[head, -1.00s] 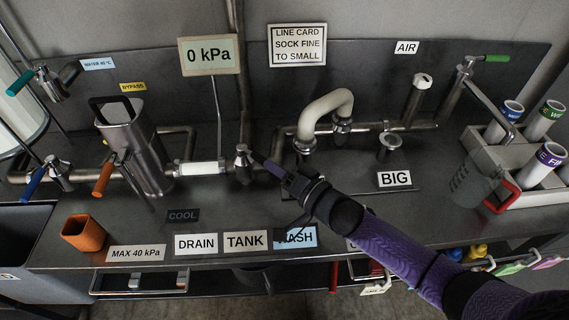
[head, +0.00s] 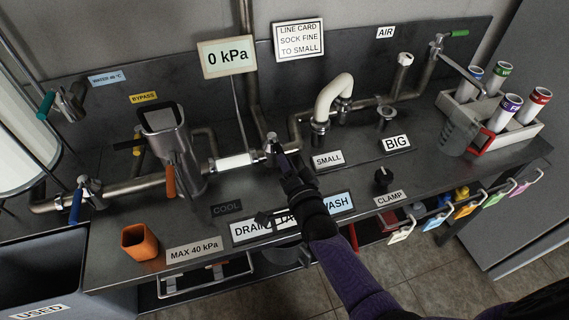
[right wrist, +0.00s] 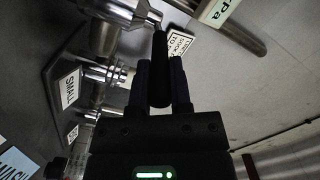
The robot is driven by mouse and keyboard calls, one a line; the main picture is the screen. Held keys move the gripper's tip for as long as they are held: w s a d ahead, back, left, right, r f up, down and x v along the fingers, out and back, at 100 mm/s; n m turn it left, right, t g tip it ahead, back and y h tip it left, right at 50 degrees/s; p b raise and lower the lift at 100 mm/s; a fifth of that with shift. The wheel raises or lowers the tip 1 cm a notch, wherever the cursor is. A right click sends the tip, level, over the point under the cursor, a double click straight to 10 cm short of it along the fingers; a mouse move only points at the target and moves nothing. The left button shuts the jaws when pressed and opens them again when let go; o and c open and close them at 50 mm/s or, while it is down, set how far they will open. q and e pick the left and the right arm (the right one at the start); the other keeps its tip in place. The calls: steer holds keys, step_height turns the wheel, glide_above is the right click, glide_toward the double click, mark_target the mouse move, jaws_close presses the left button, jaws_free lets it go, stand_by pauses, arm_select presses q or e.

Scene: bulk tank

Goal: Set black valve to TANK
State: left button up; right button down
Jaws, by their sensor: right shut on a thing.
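The black valve (head: 272,147) sits on the bench pipe, right of the white pipe section. My right gripper (head: 284,165) is shut on its black handle. In the right wrist view the handle (right wrist: 159,55) runs between the two fingers of the gripper (right wrist: 160,88). In the head view the handle points toward the bench front and slightly right, mostly hidden by the gripper. The DRAIN label (head: 252,230) and WASH label (head: 337,203) show on the front edge. The TANK label (head: 285,221) between them is largely covered by my arm. My left gripper is out of view.
A gauge sign (head: 227,58) reads 0 kPa. A steel canister (head: 174,150) with an orange-handled valve (head: 170,181) stands left of the black valve. An orange cup (head: 139,242) is at the front left. A black CLAMP knob (head: 382,177) lies right of my arm.

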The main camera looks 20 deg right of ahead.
steer(key=shift+a+m+h, duration=0.3)
steer(key=shift+h, duration=0.1)
steer(key=c, duration=0.5)
jaws_free()
steer(key=shift+c, duration=0.2)
steer(key=s+p, duration=0.3)
steer(key=s, duration=0.7)
steer(key=shift+a, duration=0.15)
